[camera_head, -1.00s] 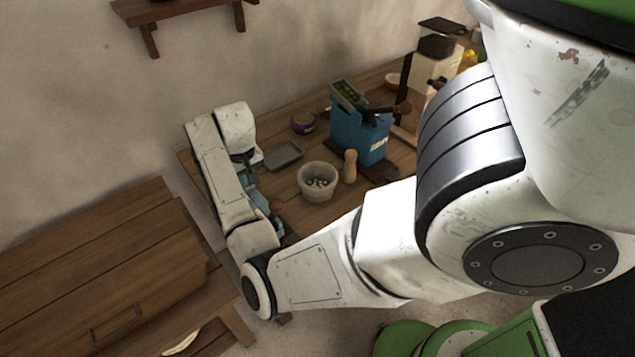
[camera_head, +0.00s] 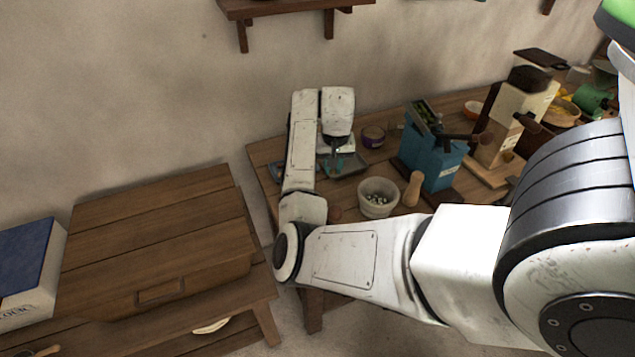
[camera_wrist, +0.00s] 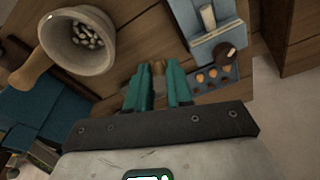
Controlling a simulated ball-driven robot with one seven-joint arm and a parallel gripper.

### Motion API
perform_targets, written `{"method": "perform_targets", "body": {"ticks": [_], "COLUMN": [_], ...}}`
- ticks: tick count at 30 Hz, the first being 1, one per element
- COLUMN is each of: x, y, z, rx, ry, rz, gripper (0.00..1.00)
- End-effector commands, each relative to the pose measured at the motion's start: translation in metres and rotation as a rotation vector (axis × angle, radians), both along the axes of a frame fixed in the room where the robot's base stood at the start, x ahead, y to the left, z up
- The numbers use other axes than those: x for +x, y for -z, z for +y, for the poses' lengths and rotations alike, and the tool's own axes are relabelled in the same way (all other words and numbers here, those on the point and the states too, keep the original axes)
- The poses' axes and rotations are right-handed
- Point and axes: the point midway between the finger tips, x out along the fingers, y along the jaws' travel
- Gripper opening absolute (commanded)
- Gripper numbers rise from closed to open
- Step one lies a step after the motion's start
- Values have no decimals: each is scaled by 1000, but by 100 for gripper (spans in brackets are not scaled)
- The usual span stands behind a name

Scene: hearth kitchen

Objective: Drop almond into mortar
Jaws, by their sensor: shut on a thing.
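My gripper (camera_wrist: 158,70) is shut on a small brown almond (camera_wrist: 159,67) between its teal fingertips in the wrist view. The almond is partly hidden by the fingers. In the head view my gripper (camera_head: 333,168) shows small, left of the mortar and above the table. The mortar (camera_head: 364,208) is a pale round bowl with several small whitish pieces in it. In the wrist view the mortar (camera_wrist: 103,60) is at the upper left, apart from the fingers. A blue tray (camera_wrist: 205,50) with several brown almonds lies at the upper right of the wrist view.
A wooden pestle (camera_head: 412,189) stands right of the mortar, before a blue box-shaped device (camera_head: 432,163). A grey tray (camera_head: 354,170) lies behind the mortar. A purple-banded jar (camera_head: 373,137) stands farther back. A lower wooden chest (camera_head: 150,235) is at the left.

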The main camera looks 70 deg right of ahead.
Motion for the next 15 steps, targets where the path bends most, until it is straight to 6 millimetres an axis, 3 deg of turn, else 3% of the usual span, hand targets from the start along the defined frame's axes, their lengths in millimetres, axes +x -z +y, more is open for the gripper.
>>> {"method": "perform_targets", "body": {"ticks": [3,7,12,15], "x": [-43,-86,-121,-130], "y": [0,1,5,5], "z": [-28,-42,-44,-43], "rx": [2,3,2,1], "ry": [235,461,639,685], "rz": [-9,-8,-4,-2], "gripper": [8,8,8,8]}}
